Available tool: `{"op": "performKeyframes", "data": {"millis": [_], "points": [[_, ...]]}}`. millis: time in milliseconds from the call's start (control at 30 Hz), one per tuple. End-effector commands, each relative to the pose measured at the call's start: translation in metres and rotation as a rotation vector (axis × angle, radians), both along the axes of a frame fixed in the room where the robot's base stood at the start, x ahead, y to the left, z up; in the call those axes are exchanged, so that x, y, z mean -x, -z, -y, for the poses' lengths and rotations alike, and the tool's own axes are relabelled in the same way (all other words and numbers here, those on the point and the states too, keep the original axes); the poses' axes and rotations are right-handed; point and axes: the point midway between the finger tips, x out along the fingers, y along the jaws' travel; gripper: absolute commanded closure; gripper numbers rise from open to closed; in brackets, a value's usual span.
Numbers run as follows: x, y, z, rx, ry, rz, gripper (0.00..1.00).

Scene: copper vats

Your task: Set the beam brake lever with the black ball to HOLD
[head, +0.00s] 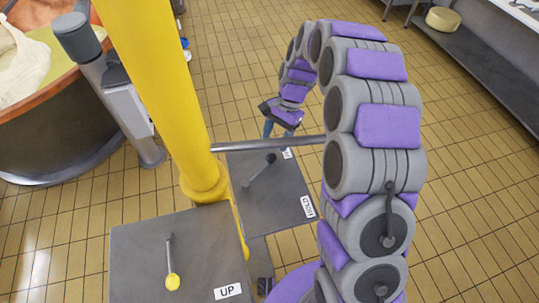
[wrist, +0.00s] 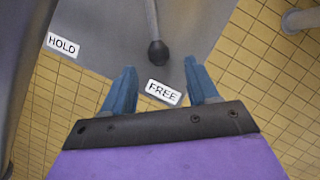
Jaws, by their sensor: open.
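The brake lever's black ball (wrist: 158,53) shows in the wrist view just beyond the fingertips, on a grey rod. The lever points toward the FREE label (wrist: 163,92); the HOLD label (wrist: 62,45) is to the left. In the head view the black ball (head: 271,157) and its grey panel (head: 270,205) lie behind the yellow post, with the HOLD label (head: 308,207) at the panel's near right corner. My gripper (wrist: 160,69) is open, its blue fingers on either side of the ball's line, and holds nothing. I cannot tell its exact height above the panel.
A nearer panel (head: 140,265) carries a yellow-ball lever (head: 172,281) and an UP label (head: 228,291). A copper vat (head: 55,120) is at left.

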Motion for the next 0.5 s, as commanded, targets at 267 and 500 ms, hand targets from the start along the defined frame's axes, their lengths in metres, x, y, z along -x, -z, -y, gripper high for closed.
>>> {"op": "performKeyframes", "data": {"millis": [267,500], "points": [[0.015,0.047,-0.014,0.002,-0.001,0.0,0.41],[0.02,0.064,-0.019,0.002,0.0,0.001,0.41]]}}
